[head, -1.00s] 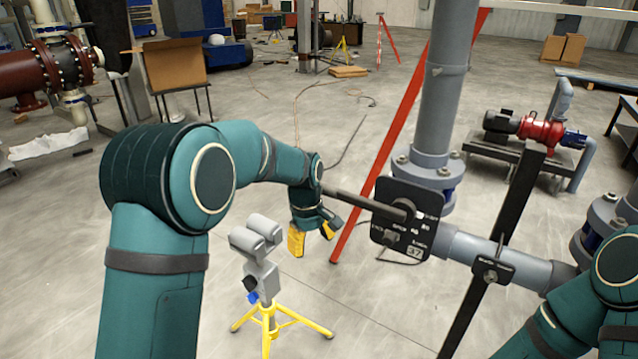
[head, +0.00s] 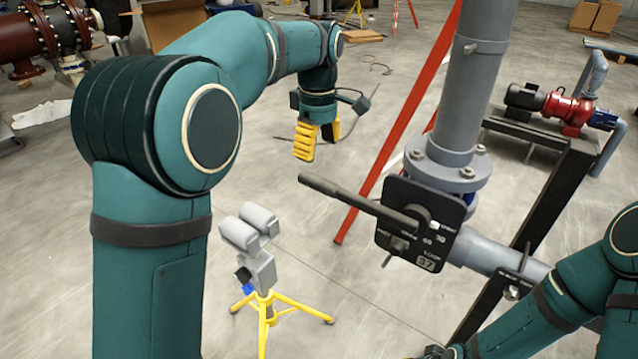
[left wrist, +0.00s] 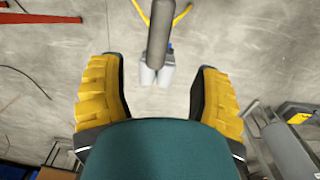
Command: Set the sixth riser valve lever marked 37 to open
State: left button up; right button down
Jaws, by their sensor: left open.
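The valve lever (head: 350,196) is a dark grey bar. It points left and slightly up from a black plate (head: 390,245) marked 37, beside a grey vertical riser pipe (head: 472,95). My left gripper (head: 318,146), with yellow-padded fingers, is open and points down; in the head view it shows above the lever's free end, apart from it. In the left wrist view the lever's end (left wrist: 160,35) shows between the two spread fingers (left wrist: 160,100), not gripped. My right arm comes in at the lower right; its gripper is mostly cut off at the bottom edge.
A red slanted post (head: 400,130) stands behind the plate. A red pump (head: 568,108) is at the right. The floor between is mostly clear.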

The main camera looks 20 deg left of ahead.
aim_at(319, 178)
pick_arm(q)
notch_tip(319, 178, down, 10)
jog(key=shift+b, duration=0.9)
grip_shut()
